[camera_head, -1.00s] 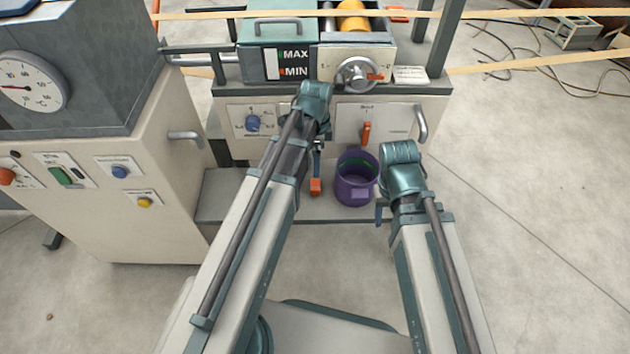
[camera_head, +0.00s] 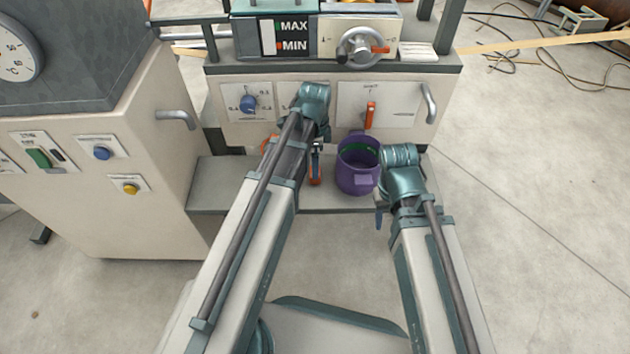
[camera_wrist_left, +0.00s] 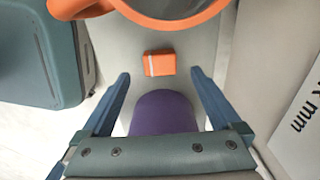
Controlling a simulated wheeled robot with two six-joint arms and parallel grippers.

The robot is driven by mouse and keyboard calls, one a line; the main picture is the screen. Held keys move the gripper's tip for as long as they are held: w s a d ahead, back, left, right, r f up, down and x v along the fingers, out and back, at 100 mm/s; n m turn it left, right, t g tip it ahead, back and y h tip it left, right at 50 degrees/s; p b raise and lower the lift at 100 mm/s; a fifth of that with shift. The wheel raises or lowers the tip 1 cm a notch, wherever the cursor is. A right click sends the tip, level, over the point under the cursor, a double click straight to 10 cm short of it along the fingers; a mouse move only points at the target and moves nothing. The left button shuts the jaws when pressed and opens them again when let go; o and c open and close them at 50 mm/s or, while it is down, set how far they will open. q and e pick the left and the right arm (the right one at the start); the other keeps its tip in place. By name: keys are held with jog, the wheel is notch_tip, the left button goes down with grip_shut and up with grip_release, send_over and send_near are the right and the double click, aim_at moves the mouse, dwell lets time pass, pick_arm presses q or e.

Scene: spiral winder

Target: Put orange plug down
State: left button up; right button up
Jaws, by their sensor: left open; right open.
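The orange plug (camera_wrist_left: 160,64) is a small orange block with a pale stripe. In the left wrist view it lies on a grey surface, between and just beyond the tips of my open left gripper (camera_wrist_left: 158,74), with clear gaps on both sides. In the head view an orange piece (camera_head: 316,176) that looks like the plug shows on the low shelf below my left gripper (camera_head: 317,150), left of the purple pot (camera_head: 358,177). The purple pot (camera_wrist_left: 163,112) also shows between the left fingers. My right gripper (camera_head: 379,217) is open and points down right of the pot, partly hidden by its wrist.
An orange-rimmed round vessel (camera_wrist_left: 170,24) stands beside the plug, mostly hidden by my left arm in the head view. The grey shelf (camera_head: 222,190) is bare at its left end. The machine panel (camera_head: 385,103) rises behind; a cream cabinet (camera_head: 110,220) stands left.

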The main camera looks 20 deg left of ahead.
pick_arm(q)
notch_tip(320, 180, down, 6)
jog(key=b, duration=0.5)
jog(key=shift+r, duration=0.1)
jog(key=shift+r, duration=0.1)
grip_shut()
notch_tip(320, 180, up, 10)
jog(key=p, duration=0.9)
jog(key=shift+p, duration=0.4)
